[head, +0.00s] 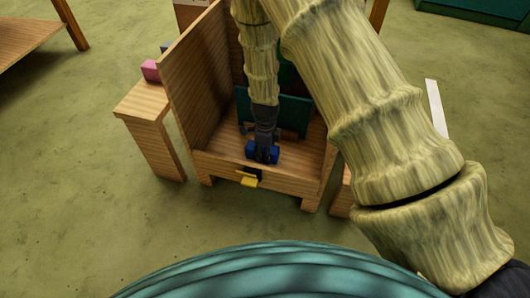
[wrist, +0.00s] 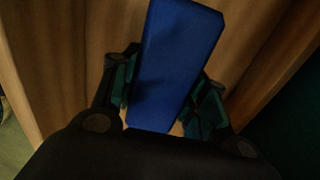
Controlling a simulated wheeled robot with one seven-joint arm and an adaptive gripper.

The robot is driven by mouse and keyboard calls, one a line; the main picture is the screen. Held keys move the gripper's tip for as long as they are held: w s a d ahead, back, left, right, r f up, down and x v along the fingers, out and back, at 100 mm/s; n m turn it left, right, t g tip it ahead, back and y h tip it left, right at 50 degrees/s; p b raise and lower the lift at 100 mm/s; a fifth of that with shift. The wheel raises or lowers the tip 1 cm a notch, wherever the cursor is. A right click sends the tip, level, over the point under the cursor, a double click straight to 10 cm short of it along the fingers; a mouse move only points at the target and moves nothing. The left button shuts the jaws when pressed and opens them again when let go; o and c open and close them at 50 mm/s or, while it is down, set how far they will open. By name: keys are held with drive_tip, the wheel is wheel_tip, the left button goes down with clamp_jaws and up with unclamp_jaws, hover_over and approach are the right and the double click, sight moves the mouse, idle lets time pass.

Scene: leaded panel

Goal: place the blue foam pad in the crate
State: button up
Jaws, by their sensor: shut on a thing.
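The blue foam pad (head: 251,152) is low inside the wooden crate (head: 196,88), near its front wall. My gripper (head: 265,151) reaches down into the crate and is shut on the pad. In the wrist view the pad (wrist: 178,55) stands out between the two fingers of my gripper (wrist: 163,97), with wooden boards behind it. The gripper partly hides the pad in the head view. I cannot tell whether the pad touches the crate floor.
A dark green panel (head: 291,112) stands inside the crate behind my gripper. A yellow piece (head: 249,182) sticks out at the crate's front. A pink block (head: 150,70) lies on a small wooden stand (head: 141,101) to the left.

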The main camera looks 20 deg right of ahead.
drive_tip(key=shift+f, duration=0.1)
drive_tip(key=o, duration=0.8)
drive_tip(key=shift+o, duration=0.2)
wheel_tip(320, 180, up, 12)
drive_tip(key=p, duration=0.7)
